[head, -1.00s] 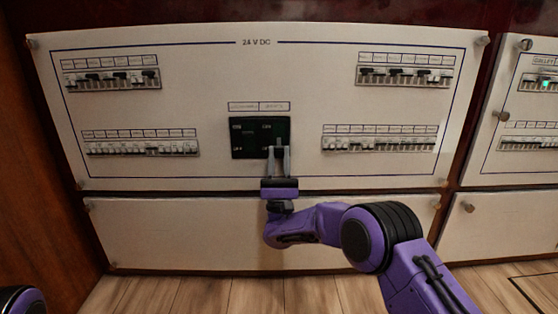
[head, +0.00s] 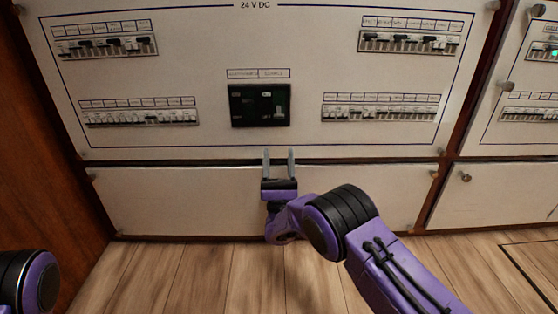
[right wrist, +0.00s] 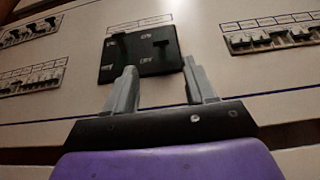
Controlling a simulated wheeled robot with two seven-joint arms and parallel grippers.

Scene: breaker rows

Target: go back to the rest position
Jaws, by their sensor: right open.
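My right gripper (head: 279,164) is open and empty in the head view. It points up, below the dark switch block (head: 260,105) in the middle of the white 24 V DC panel (head: 215,60), and looks apart from it. In the right wrist view the two grey fingers (right wrist: 160,88) stand spread, with the dark switch block (right wrist: 141,52) beyond them. The block carries dark levers and small white labels. At the lower left of the head view a purple and black part of my left arm shows; the left gripper is out of view.
Breaker rows sit at upper left (head: 105,43), upper right (head: 409,42), lower left (head: 140,117) and lower right (head: 379,113). A blank lower panel (head: 180,200) runs beneath. A wooden wall (head: 40,150) stands at left. The wooden floor (head: 200,275) in front is clear.

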